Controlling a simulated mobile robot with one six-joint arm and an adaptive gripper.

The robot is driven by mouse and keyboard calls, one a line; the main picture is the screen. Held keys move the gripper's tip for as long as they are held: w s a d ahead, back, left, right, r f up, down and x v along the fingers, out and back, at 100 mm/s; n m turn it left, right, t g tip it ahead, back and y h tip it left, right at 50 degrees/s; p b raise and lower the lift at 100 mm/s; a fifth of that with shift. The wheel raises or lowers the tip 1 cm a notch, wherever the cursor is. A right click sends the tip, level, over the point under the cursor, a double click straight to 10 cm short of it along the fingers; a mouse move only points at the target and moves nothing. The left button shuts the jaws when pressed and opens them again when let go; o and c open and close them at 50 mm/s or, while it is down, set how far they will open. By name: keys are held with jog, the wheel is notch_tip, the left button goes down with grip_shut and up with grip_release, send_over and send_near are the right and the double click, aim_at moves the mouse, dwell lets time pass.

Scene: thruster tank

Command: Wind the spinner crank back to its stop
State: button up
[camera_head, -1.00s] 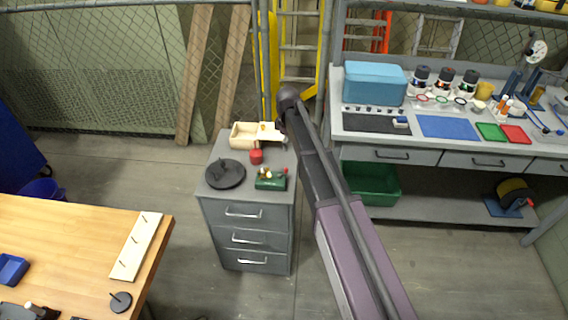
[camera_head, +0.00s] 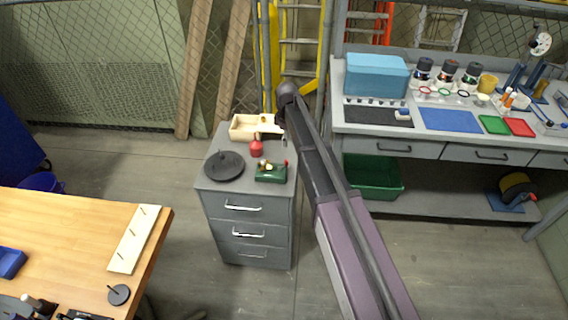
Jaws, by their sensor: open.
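A small green box with brass-coloured parts and a red knob (camera_head: 271,173) sits at the front right of the grey drawer cabinet's top. A black round disc (camera_head: 224,167) with a short raised piece lies to its left. I cannot tell for sure which of these carries the spinner crank, nor its angle. My arm reaches up from the lower right to a dark joint above the cabinet's back right corner. Only a small grey part of my gripper (camera_head: 284,139) shows beside the arm, above the cabinet's right side; the rest is hidden. It is open and apart from the green box.
A workbench (camera_head: 400,147) is at the right, with a green bin (camera_head: 373,180) beneath. A wooden table (camera_head: 60,225) is front left. Floor between is clear.

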jog(key=shift+f+b, duration=5.45)
jog(key=shift+f, duration=0.3)
